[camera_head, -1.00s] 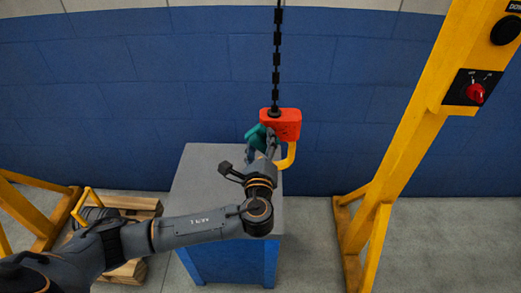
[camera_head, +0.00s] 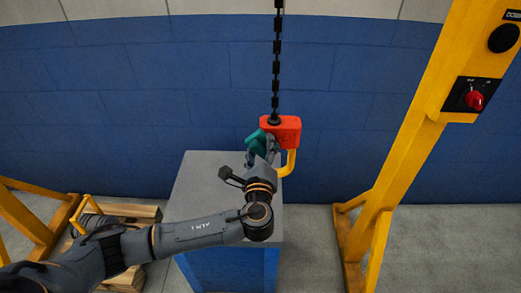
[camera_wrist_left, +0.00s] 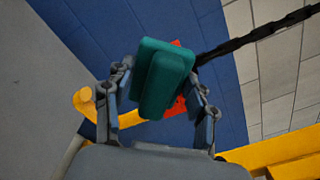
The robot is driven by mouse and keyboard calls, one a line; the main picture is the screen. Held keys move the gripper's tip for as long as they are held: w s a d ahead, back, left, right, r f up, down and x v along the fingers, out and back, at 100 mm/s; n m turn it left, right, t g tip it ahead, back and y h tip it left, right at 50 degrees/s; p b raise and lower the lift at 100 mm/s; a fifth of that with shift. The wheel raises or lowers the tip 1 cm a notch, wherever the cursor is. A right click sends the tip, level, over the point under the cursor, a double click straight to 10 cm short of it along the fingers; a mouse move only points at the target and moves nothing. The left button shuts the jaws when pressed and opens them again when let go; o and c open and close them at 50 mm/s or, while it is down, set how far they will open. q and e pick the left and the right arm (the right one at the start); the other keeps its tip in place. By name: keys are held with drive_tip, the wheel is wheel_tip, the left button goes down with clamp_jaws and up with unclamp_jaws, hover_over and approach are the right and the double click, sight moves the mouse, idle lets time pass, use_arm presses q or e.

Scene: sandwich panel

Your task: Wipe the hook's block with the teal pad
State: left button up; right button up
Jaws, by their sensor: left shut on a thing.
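The hook's red-orange block (camera_head: 285,131) hangs on a black chain (camera_head: 277,60), with a yellow hook (camera_head: 289,164) below it. My left gripper (camera_head: 263,151) is shut on the teal pad (camera_head: 254,142) at the block's left side. In the left wrist view the teal pad (camera_wrist_left: 164,78) sits between the two fingers of my left gripper (camera_wrist_left: 160,95) and covers most of the block (camera_wrist_left: 178,106). I cannot tell whether the pad touches the block. My right gripper is not in view.
A blue cabinet with a grey top (camera_head: 196,185) stands under my left arm. A yellow post (camera_head: 405,135) with a red switch (camera_head: 475,99) stands at the right. A wooden pallet (camera_head: 134,210) lies at the lower left. A blue wall (camera_head: 180,90) is behind.

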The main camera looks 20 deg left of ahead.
use_arm(q)
drive_tip(key=shift+w+a, duration=0.15)
drive_tip(key=shift+w, duration=0.4)
